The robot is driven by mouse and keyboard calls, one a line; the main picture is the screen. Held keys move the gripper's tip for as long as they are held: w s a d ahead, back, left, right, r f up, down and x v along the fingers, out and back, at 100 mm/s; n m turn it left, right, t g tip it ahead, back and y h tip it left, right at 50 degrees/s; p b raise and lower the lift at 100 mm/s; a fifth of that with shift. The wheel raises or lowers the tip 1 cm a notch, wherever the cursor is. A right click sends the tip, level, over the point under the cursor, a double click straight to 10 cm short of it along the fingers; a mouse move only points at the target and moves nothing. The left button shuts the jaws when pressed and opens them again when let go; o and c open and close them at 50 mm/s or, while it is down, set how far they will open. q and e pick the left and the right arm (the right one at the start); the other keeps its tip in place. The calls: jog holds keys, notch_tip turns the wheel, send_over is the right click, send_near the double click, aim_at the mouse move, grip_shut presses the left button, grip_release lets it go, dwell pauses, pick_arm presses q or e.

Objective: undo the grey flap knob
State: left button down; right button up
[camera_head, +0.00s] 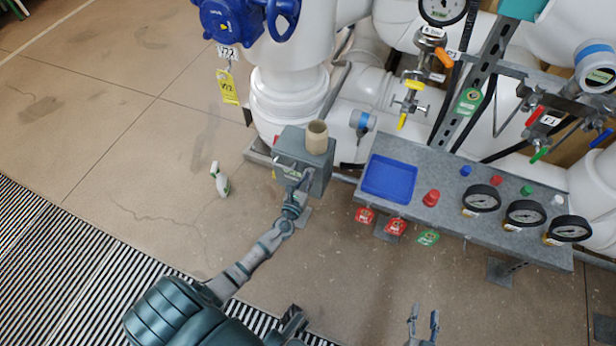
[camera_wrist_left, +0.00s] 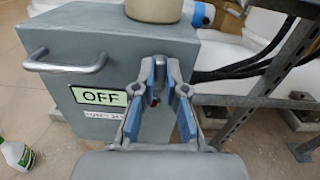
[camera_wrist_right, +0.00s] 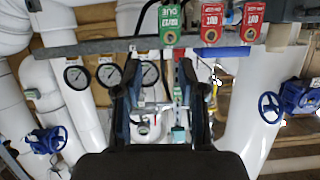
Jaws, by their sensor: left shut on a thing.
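The grey knob (camera_wrist_left: 159,72) is at the right of this face, upright between my left fingers. My left gripper (camera_wrist_left: 162,85) is shut on the knob; in the head view, the gripper (camera_head: 293,178) is at the box's front. My right gripper (camera_head: 424,316) is open and empty, low in the head view; its fingers also show in the right wrist view (camera_wrist_right: 160,90).
A metal bench (camera_head: 400,212) right of the box bears a blue tray (camera_head: 389,178), coloured caps and several gauges, with tags hanging in front. White pipes and valves fill the back. A spray bottle (camera_head: 220,180) stands left of the box. Floor in front is clear.

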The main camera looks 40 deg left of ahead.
pick_arm(q)
jog(key=shift+s+a+f+n+b, duration=0.15)
jog(key=shift+n+b, duration=0.6)
jog(key=shift+n, duration=1.95)
jog(key=shift+w+d+f+n+b, duration=0.15)
jog(key=shift+n+b, duration=0.6)
jog(key=shift+n, duration=1.95)
jog(key=shift+s+a+f+n+b, duration=0.15)
jog(key=shift+n+b, duration=0.6)
jog(key=shift+n, duration=1.95)
pick_arm(e)
notch_tip(320, 180, up, 10)
jog(key=a+t+y, duration=0.1)
jog(key=t+y, duration=0.1)
jog(key=t, duration=0.7)
jog(key=shift+r+m, duration=0.2)
jog(key=shift+m, duration=0.2)
pick_arm(q)
jog(key=c, duration=1.2)
grip_release()
jog(key=shift+f, duration=0.1)
pick_arm(e)
jog(key=shift+w, duration=0.1)
pick_arm(q)
jog(key=shift+r, duration=0.2)
